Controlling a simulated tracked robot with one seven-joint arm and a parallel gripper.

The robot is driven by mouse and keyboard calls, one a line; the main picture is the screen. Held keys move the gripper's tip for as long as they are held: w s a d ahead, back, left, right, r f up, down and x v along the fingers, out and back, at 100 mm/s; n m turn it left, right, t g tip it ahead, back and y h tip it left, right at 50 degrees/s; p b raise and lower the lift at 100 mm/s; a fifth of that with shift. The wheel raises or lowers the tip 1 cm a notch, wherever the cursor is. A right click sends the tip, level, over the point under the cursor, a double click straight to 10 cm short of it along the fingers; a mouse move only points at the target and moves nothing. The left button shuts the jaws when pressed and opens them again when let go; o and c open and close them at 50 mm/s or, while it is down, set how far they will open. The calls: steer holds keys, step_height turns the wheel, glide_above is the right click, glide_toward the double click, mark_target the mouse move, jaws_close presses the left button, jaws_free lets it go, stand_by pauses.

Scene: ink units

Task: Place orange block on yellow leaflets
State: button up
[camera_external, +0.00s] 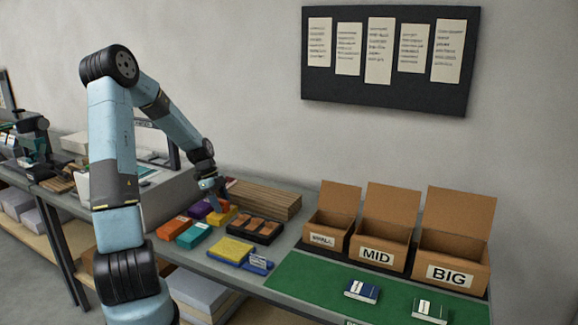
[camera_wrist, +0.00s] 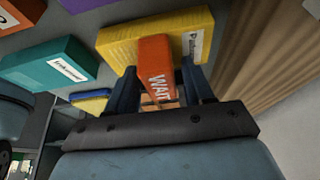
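An orange block (camera_wrist: 154,60) marked "WAIT" lies between the two fingers of my gripper (camera_wrist: 160,88) in the wrist view. Whether both fingers press on it is unclear; a narrow gap seems to show on its right. In the external view my gripper (camera_external: 211,188) is low over the blocks at the back of the bench, and the orange block there is small and partly hidden. The yellow leaflets (camera_external: 231,249) lie on a blue tray (camera_external: 257,267) nearer the bench's front edge, apart from my gripper.
A yellow block (camera_wrist: 122,40) is behind the orange block. Purple (camera_external: 199,210), teal (camera_external: 194,235) and another orange block (camera_external: 173,228) stand to the left. A black tray of brown pieces (camera_external: 241,236) is on the right. Cardboard boxes (camera_external: 376,256) stand beyond a green mat (camera_external: 315,292).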

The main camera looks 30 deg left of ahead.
steer(key=shift+o, duration=0.6)
steer(key=v, duration=1.2)
steer(key=s+d+r+n+t+y, duration=0.2)
steer(key=s+d+r+n+y, duration=0.3)
steer(key=s+d+r+n, duration=0.6)
steer(key=s+d+r+n+t, duration=0.1)
steer(key=s+d+n, duration=0.1)
steer(key=s, duration=0.5)
steer(key=s+d+r+n+t, duration=0.2)
steer(key=s+n, duration=0.3)
steer(key=s, duration=0.3)
steer(key=shift+d+r+t+h, duration=0.3)
